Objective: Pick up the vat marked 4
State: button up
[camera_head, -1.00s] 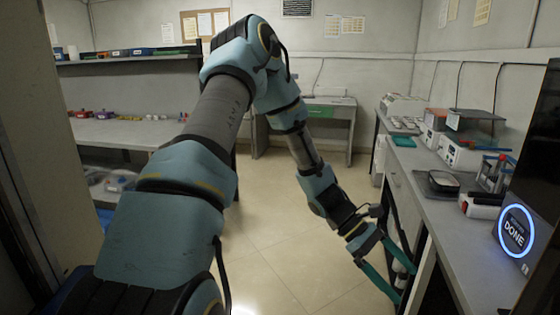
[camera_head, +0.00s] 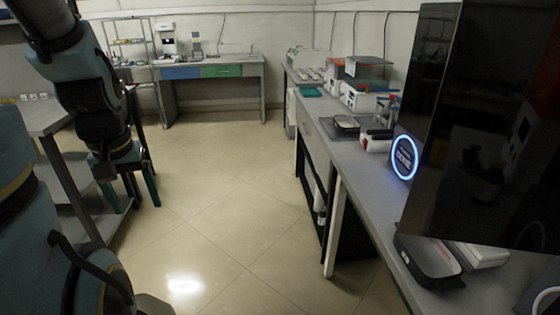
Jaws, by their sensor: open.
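I cannot make out a vat marked 4 in the head view. My gripper (camera_head: 132,200) hangs at the left, pointing down beside the left bench. Its green fingers are spread apart and nothing shows between them. My arm covers part of the left side of the view.
A grey bench (camera_head: 352,172) runs along the right wall with several devices on it. A large dark panel (camera_head: 480,120) stands at the right, near a lit blue ring display (camera_head: 404,157). A far desk (camera_head: 215,70) stands at the back. The middle floor (camera_head: 230,185) is clear.

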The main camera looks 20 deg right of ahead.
aim_at(430, 262)
jog(key=i+j+z, duration=0.1)
jog(key=i+z, duration=0.25)
jog(key=i+j+z, duration=0.15)
jog(key=z, duration=0.2)
jog(key=i+j+z, duration=0.35)
jog(key=l, duration=0.1)
